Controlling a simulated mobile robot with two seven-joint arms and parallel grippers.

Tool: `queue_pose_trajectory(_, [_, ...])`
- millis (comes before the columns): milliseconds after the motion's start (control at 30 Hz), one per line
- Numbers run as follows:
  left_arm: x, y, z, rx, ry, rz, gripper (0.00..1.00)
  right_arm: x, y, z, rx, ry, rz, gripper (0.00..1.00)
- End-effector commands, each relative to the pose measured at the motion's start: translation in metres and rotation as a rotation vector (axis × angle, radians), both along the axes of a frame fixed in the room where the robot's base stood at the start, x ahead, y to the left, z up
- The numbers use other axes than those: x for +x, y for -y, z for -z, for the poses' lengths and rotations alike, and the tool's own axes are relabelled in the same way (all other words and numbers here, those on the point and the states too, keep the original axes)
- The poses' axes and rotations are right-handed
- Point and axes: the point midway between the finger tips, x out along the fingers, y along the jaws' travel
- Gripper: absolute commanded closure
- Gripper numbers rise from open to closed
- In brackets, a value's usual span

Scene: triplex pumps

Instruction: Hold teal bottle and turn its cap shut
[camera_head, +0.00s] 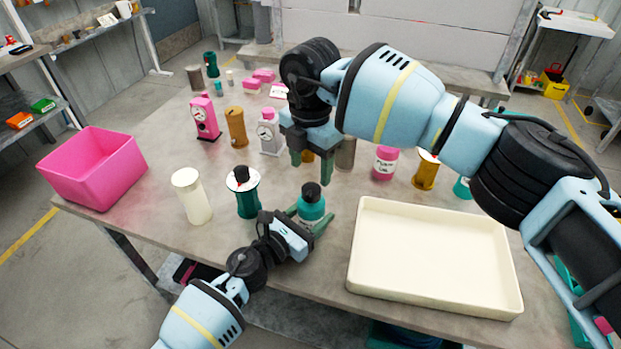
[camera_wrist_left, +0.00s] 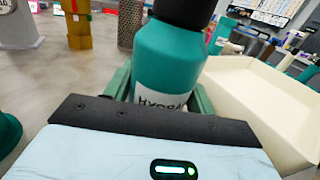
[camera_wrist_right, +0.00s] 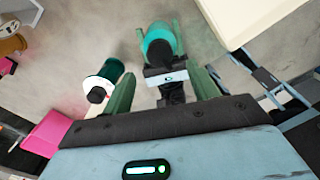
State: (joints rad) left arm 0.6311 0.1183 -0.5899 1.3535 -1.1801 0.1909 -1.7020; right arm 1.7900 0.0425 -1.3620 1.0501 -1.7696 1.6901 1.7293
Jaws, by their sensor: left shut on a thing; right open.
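The teal bottle (camera_head: 311,208) stands upright at the table's front edge, with its black cap (camera_head: 311,191) on its top. It fills the middle of the left wrist view (camera_wrist_left: 168,62), with part of a label showing. My left gripper (camera_head: 316,220) is shut on the bottle's body, one finger on each side. My right gripper (camera_head: 310,170) is open and empty, pointing down above the cap and apart from it. In the right wrist view the bottle (camera_wrist_right: 157,40) lies beyond the open fingers (camera_wrist_right: 163,85). Whether the cap is tight cannot be told.
A cream tray (camera_head: 435,295) stands close to the right of the bottle. A dark green spool-like item (camera_head: 247,203) and a cream cylinder (camera_head: 194,205) stand to its left. A pink bin (camera_head: 90,178) is at the table's left corner. Several bottles and dial devices stand behind.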

Motion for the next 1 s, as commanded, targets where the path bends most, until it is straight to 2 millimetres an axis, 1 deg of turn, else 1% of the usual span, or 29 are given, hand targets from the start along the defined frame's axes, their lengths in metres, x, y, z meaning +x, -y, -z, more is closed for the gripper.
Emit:
queue_pose_trajectory(33, [0.0, 0.0, 0.001, 0.001, -0.002, 0.0, 0.77, 0.001, 0.0, -0.012, 0.0, 0.004, 0.0, 0.41])
queue_pose_trajectory(100, [0.0, 0.0, 0.001, 0.001, -0.002, 0.0, 0.77, 0.001, 0.0, -0.025, 0.001, 0.004, 0.001, 0.41])
queue_pose_trajectory(300, [0.0, 0.0, 0.001, 0.001, -0.002, 0.0, 0.77, 0.001, 0.0, -0.051, 0.0, 0.001, 0.001, 0.41])
queue_pose_trajectory(500, [0.0, 0.0, 0.001, 0.001, -0.002, 0.0, 0.77, 0.0, 0.0, -0.061, 0.0, 0.0, 0.0, 0.41])
queue_pose_trajectory(833, [0.0, 0.0, 0.001, 0.001, -0.002, 0.0, 0.77, 0.0, 0.0, -0.061, 0.0, 0.0, 0.0, 0.41])
queue_pose_trajectory(867, [0.0, 0.0, 0.001, 0.001, -0.002, 0.0, 0.43, 0.0, 0.0, -0.061, 0.0, 0.0, 0.0, 0.41])
queue_pose_trajectory(1000, [0.0, 0.0, 0.001, 0.0, -0.001, 0.0, 0.25, 0.0, 0.0, -0.061, 0.0, 0.0, 0.0, 0.41])
